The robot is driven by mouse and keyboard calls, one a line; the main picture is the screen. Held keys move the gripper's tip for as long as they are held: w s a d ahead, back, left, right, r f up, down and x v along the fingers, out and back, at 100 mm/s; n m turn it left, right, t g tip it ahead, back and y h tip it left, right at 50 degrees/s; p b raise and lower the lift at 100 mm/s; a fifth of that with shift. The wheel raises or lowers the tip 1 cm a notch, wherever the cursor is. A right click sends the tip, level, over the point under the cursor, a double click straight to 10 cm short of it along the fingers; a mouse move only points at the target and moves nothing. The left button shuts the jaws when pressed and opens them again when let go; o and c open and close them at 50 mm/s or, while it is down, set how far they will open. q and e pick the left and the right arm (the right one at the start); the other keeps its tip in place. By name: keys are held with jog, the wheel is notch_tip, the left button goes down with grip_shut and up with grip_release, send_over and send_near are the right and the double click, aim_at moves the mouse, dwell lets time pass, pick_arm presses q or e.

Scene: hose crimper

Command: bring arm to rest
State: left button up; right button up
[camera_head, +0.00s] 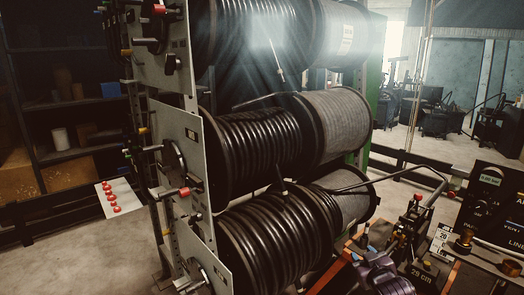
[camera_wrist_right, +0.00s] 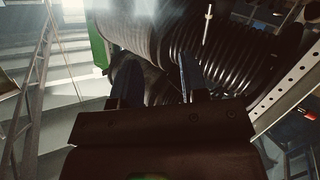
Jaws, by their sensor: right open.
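My right gripper (camera_head: 368,257) shows low in the head view, in front of the bench at the right of the lowest hose reel. It also shows in the right wrist view (camera_wrist_right: 153,62), where its two dark fingers stand apart with nothing held between them. Behind the fingers in that view are the black hose coils (camera_wrist_right: 210,42); I cannot tell how near they are. My left gripper is not in view.
A rack of stacked hose reels (camera_head: 262,145) fills the middle of the head view. A bench with a crimper (camera_head: 412,222) and a "29 cm" label stands at the lower right. Dark shelves (camera_head: 75,105) stand at left. Open floor (camera_head: 425,160) shows behind the rack.

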jog(key=s+f+m+g, duration=0.1)
jog(key=s+f, duration=0.4)
jog(key=s, duration=0.7)
jog(key=s+a+f+m+g, duration=0.1)
jog(key=s+f, duration=0.4)
jog(key=s, duration=0.7)
jog(key=s+f+m+g+h, duration=0.1)
jog(key=s+f, duration=0.3)
jog(key=s, duration=0.8)
jog(key=shift+a+f+g, duration=0.15)
jog(key=shift+f+g, duration=0.25)
jog(key=shift+g, duration=0.1)
